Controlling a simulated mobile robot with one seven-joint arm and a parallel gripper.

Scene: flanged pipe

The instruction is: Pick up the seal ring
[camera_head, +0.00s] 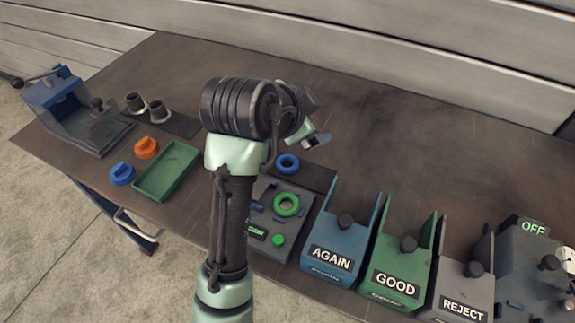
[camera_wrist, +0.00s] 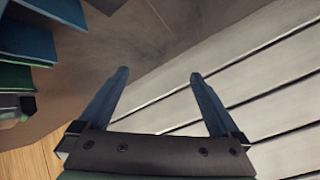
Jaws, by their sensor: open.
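Several ring-shaped parts show in the head view, and I cannot tell for sure which is the seal ring. A blue ring (camera_head: 288,163) lies flat on a dark mat just behind the grey fixture. A green ring (camera_head: 287,204) lies on that fixture. An orange ring-like part (camera_head: 147,148) and a blue one (camera_head: 121,173) sit at the left by the green tray. My gripper (camera_wrist: 158,80) is open and empty in the wrist view, with no ring between its fingers. In the head view it is partly hidden behind my wrist, above the table.
The grey fixture (camera_head: 262,238) has a green button. Blue AGAIN (camera_head: 332,257), green GOOD (camera_head: 397,280) and grey REJECT (camera_head: 463,292) bins stand to its right. A green tray (camera_head: 168,170) and a blue vise-like device (camera_head: 62,100) are left. The table's back is clear before a panelled wall.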

